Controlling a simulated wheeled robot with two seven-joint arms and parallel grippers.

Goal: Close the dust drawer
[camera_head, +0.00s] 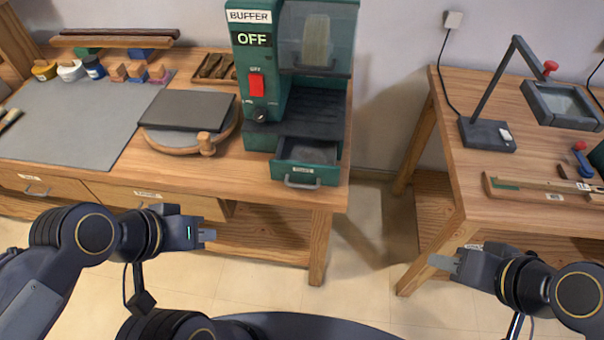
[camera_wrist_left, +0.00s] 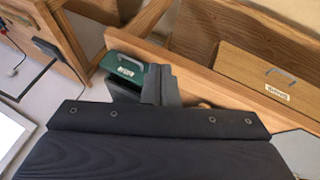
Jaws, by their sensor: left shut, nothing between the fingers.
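The dust drawer (camera_head: 305,172) is a green tray with a grey handle and a label, at the base of the green buffer machine (camera_head: 262,100). It stands pulled out toward me, its grey inside showing. Its green front also shows in the left wrist view (camera_wrist_left: 128,70), just behind the fingers. My left gripper (camera_head: 207,235) is shut and empty. It is in front of the bench, to the left of the drawer and nearer to me, not touching it. My right gripper (camera_head: 442,263) hangs at the front of the right table; whether it is open is unclear.
The wooden bench (camera_head: 110,178) has drawers below its top. A round turntable with a dark slab (camera_head: 188,110) stands left of the buffer. A second table (camera_head: 470,180) with tools is at the right, with a floor gap between.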

